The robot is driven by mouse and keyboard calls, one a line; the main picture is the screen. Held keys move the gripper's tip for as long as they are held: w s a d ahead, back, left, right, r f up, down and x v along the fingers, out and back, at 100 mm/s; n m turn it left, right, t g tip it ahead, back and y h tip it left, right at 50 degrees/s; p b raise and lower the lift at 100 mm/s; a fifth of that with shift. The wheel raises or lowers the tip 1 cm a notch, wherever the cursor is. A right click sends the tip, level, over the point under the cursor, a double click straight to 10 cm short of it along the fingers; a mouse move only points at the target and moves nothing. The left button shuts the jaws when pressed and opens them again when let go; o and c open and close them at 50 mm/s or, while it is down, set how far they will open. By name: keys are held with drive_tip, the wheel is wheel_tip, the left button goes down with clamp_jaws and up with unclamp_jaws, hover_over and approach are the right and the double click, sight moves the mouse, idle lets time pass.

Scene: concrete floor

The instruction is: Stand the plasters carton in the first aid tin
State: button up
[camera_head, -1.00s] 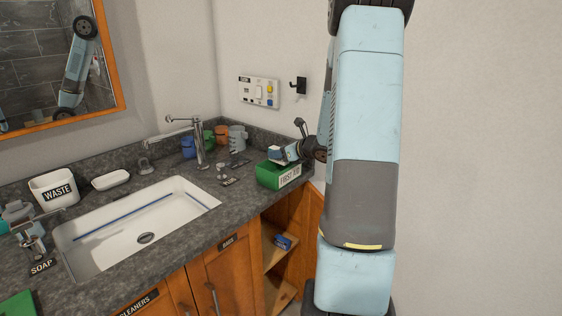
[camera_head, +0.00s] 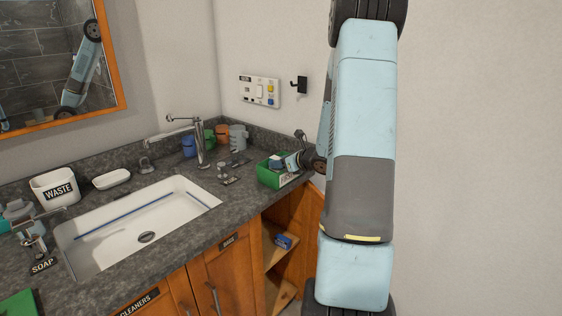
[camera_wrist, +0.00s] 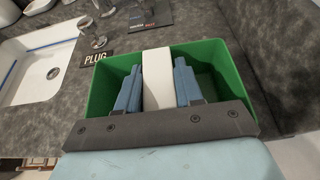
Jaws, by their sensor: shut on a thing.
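The green first aid tin (camera_head: 268,177) stands on the grey counter, to the right of the sink. It also shows in the wrist view (camera_wrist: 228,76), open at the top. My gripper (camera_wrist: 157,90) reaches into the tin from above, its two blue fingers shut on a white carton (camera_wrist: 157,66), taken to be the plasters carton. The carton is between the fingers, within the outline of the tin, with free room on both sides. Its lower end is hidden, so I cannot tell whether it touches the tin's floor. In the head view my gripper (camera_head: 279,163) is small at the tin.
The sink (camera_head: 140,225) and tap (camera_head: 200,140) lie to the left. A PLUG label (camera_wrist: 97,59) lies beside the tin. Several cups (camera_head: 222,134) stand behind, near the wall. A blue box (camera_head: 283,241) sits on the open shelf below.

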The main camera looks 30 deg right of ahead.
drive_tip(key=shift+f, duration=0.15)
drive_tip(key=o, duration=1)
drive_tip(key=shift+s+f, duration=0.1)
drive_tip(key=shift+r, duration=0.55)
drive_tip(key=v, duration=1.2)
drive_tip(key=s+a+r+n+g+y, duration=0.1)
drive_tip(key=s+a+r+n+g, duration=0.35)
drive_tip(key=a+n, duration=0.5)
drive_tip(key=s+a+r+n+g+y, duration=0.1)
drive_tip(key=s+a+r+n+g, duration=0.45)
drive_tip(key=a, duration=0.75)
drive_tip(key=s+r+n+t+h, duration=0.1)
drive_tip(key=s+r+n+h, duration=0.1)
drive_tip(key=s+n, duration=0.2)
drive_tip(key=s+a+r+n+t+h, duration=0.1)
drive_tip(key=s+n+h, duration=0.1)
drive_tip(key=s+n, duration=0.3)
drive_tip(key=s+a+r+n+t+h, duration=0.1)
drive_tip(key=s+r+n+h, duration=0.1)
drive_tip(key=s+n, duration=0.3)
drive_tip(key=shift+a+r+n+h, duration=0.1)
drive_tip(key=shift+r+n+h, duration=0.1)
drive_tip(key=shift+n, duration=0.55)
drive_tip(key=shift+a+r+n+h, duration=0.1)
drive_tip(key=shift+r+n, duration=0.05)
drive_tip(key=shift+n, duration=0.6)
